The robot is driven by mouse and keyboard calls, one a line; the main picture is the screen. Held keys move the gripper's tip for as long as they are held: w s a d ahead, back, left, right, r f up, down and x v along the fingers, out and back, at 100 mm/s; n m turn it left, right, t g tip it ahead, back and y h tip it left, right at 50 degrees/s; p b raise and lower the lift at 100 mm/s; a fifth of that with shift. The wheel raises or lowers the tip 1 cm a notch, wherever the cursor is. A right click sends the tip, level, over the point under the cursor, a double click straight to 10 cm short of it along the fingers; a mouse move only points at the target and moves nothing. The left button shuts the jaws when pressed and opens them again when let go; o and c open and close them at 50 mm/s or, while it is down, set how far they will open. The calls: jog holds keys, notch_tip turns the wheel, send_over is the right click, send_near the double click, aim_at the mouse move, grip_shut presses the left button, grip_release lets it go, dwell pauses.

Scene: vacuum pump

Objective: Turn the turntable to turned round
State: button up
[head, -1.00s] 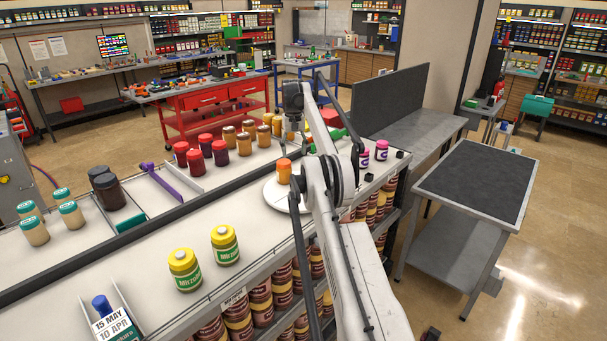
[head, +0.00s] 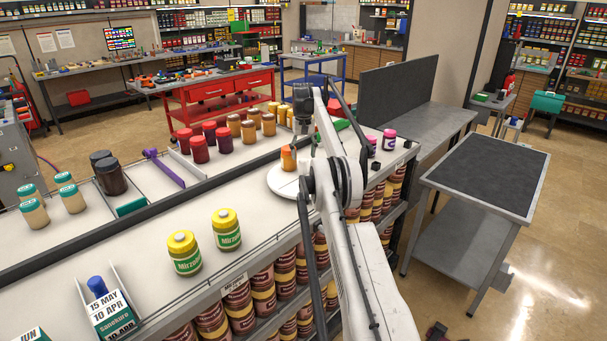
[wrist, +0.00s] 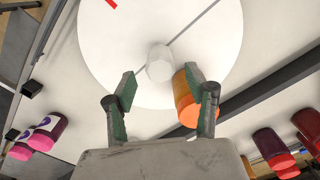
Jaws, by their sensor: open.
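The turntable is a white disc, partly behind my arm in the head view (head: 281,184), and it fills the top of the wrist view (wrist: 110,55).
Pink-lidded jars (head: 389,140) stand right of the turntable. Red-lidded jars (head: 199,148) stand behind it to the left, beyond the dark rail. Two yellow-lidded jars (head: 227,230) stand on the front strip. A dark-topped table (head: 485,175) is at right.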

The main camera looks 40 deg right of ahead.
aim_at(303, 168)
jog(key=shift+f+p, duration=0.35)
jog(key=shift+f, duration=3.1)
grip_shut()
